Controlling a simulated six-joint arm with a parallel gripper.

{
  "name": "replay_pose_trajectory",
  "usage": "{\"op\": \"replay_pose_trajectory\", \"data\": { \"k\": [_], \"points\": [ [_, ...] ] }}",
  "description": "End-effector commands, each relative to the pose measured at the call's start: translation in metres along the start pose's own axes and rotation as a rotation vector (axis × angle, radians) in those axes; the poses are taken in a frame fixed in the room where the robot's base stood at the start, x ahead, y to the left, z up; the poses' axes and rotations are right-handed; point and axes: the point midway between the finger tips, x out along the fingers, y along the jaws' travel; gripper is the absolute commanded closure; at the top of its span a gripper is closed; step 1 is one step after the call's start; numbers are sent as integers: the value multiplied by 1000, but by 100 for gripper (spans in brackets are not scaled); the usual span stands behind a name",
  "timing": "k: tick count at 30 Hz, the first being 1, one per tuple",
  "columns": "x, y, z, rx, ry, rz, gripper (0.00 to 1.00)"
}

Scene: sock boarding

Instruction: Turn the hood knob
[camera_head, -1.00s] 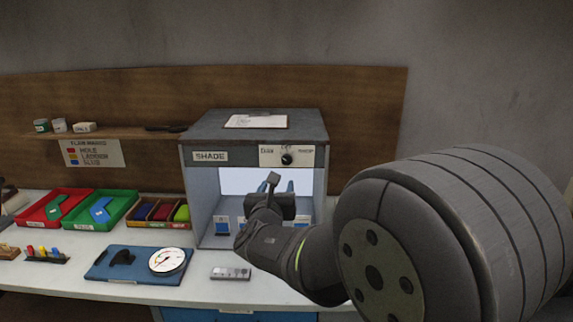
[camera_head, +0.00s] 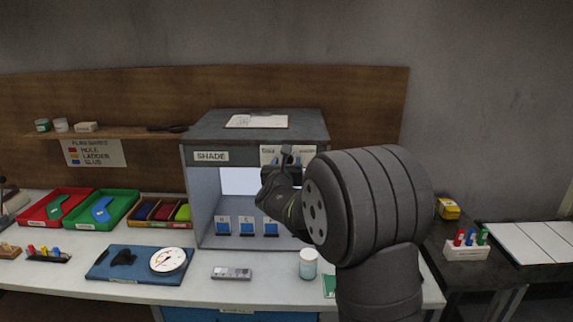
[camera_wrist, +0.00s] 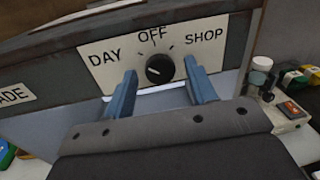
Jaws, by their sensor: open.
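The hood knob (camera_wrist: 159,69) is a round black dial on a cream plate (camera_wrist: 105,58) marked DAY, OFF and SHOP, in the wrist view. The plate is on the front of the grey shade hood (camera_head: 205,185). My gripper (camera_wrist: 160,83) is open, with one blue finger to the left of the knob and one to the right. The fingers appear apart from the knob. In the head view my gripper (camera_head: 287,155) is in front of the plate, and the arm hides the knob and much of the hood's right side.
Blue-fronted holders (camera_head: 246,228) stand inside the hood. A white jar (camera_head: 308,263) and a grey metal block (camera_head: 231,273) are on the bench in front. Red (camera_head: 36,217) and green (camera_head: 122,208) trays are at the left. A clipboard (camera_head: 257,121) lies on the hood's top.

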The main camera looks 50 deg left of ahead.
Motion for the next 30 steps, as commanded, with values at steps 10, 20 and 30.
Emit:
{"op": "replay_pose_trajectory", "data": {
  "k": [10,20,30],
  "points": [
    [0,0,0,0,0,0,86],
    [0,0,0,27,3,0,93],
    [0,-1,1,228,26,1,92]
  ]
}}
